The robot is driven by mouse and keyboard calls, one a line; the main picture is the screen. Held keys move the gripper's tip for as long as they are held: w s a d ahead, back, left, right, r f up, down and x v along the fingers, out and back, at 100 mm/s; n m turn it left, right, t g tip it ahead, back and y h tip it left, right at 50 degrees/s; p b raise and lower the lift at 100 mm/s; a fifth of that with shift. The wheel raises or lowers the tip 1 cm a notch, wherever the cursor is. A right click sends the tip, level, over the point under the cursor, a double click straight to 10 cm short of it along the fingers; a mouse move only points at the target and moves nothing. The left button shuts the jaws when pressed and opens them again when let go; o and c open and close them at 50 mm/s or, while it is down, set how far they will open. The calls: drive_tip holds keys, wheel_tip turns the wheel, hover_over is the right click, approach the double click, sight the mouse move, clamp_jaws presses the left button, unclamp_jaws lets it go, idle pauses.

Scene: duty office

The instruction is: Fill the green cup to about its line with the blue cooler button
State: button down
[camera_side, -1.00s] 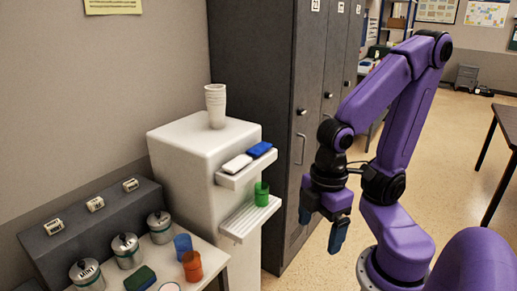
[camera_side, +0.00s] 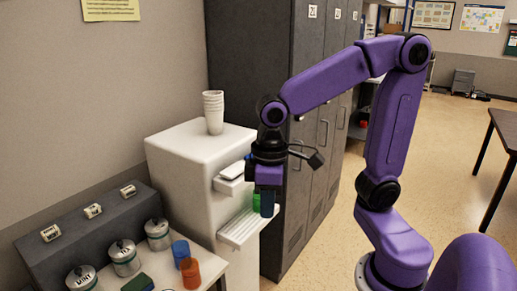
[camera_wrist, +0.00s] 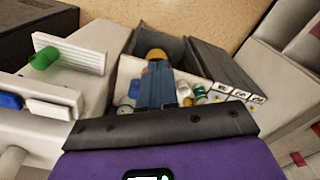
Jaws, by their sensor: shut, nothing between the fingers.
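The green cup (camera_side: 256,201) stands on the slatted lower shelf (camera_side: 238,232) of the white cooler (camera_side: 180,165), partly hidden behind my fingers. It also shows in the wrist view (camera_wrist: 43,58). Its line and any water in it cannot be made out. The blue button (camera_wrist: 10,101) lies beside the white button (camera_wrist: 48,110) on the upper ledge. In the side view my wrist mostly hides the blue one, while the white one (camera_side: 232,170) shows. My gripper (camera_side: 267,212) is shut and empty, pointing down in front of the cooler. Its blue fingers show together in the wrist view (camera_wrist: 157,85).
A stack of white cups (camera_side: 213,112) stands on the cooler. On the table at the lower left are a blue cup (camera_side: 181,253), an orange cup (camera_side: 190,271) and several lidded canisters (camera_side: 124,258). Dark lockers (camera_side: 255,60) rise behind the cooler.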

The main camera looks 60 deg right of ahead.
drive_tip(key=w+d+r+m, duration=0.3)
drive_tip(key=w+d+m, duration=0.3)
drive_tip(key=w, duration=0.4)
drive_tip(key=w+d+r+m, duration=0.2)
drive_tip(key=w+d+m, duration=0.4)
drive_tip(key=w, duration=0.5)
drive_tip(key=w+d+r+m, duration=0.1)
drive_tip(key=w+d+m, duration=0.1)
drive_tip(key=d+m, duration=0.4)
drive_tip(key=w+d+r+m, duration=0.1)
drive_tip(key=d+m, duration=0.5)
drive_tip(key=d, duration=1)
drive_tip(key=shift+w+d, duration=0.35)
drive_tip(key=shift+w, duration=0.35)
wheel_tip(320, 180, down, 14)
